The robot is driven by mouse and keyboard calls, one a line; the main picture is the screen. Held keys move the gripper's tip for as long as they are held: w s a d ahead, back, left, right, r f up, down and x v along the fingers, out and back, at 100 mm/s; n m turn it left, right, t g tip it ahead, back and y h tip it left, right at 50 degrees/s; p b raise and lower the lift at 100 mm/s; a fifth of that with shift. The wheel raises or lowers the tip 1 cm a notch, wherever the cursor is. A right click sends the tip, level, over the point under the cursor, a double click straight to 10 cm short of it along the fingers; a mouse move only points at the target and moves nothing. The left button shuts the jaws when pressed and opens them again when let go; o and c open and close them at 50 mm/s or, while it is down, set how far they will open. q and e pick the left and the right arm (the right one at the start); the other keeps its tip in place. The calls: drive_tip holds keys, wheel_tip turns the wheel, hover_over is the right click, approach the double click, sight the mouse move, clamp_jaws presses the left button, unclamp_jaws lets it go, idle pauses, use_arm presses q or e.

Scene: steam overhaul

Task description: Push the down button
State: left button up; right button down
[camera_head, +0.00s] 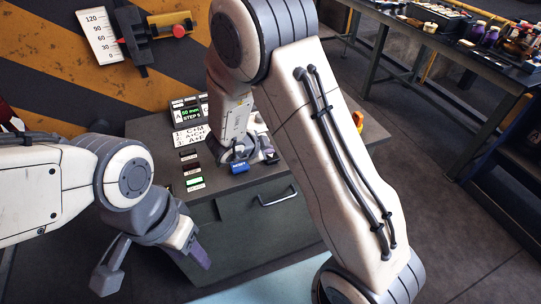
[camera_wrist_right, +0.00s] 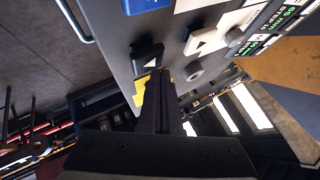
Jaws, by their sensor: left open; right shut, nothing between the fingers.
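A dark button block (camera_wrist_right: 147,54) stands on the grey panel in the right wrist view, with a lighter block with a dark triangle (camera_wrist_right: 203,40) beside it. I cannot clearly tell which of the two is the down button. My right gripper (camera_wrist_right: 158,78) is shut and empty, its tips close to the dark block; whether they touch it is unclear. In the head view, my right arm hides part of the cabinet top around these blocks. My left gripper (camera_head: 155,268) is open and empty, in front of the cabinet's left side.
The grey cabinet (camera_head: 255,235) carries a blue reset button (camera_head: 238,168), a step display (camera_head: 190,117), a white formula card (camera_head: 192,136) and several small indicators. A gauge (camera_head: 100,35) hangs on the striped wall. A cluttered workbench (camera_head: 455,55) stands at upper right.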

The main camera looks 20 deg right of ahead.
drive_tip(key=shift+f+b, duration=0.4)
drive_tip(key=shift+f, duration=0.2)
idle(0.7)
drive_tip(key=shift+r, duration=0.1)
drive_tip(key=shift+r+p, duration=1)
drive_tip(key=shift+p, duration=0.15)
wheel_tip(320, 180, up, 6)
drive_tip(key=p, duration=0.6)
idle(0.4)
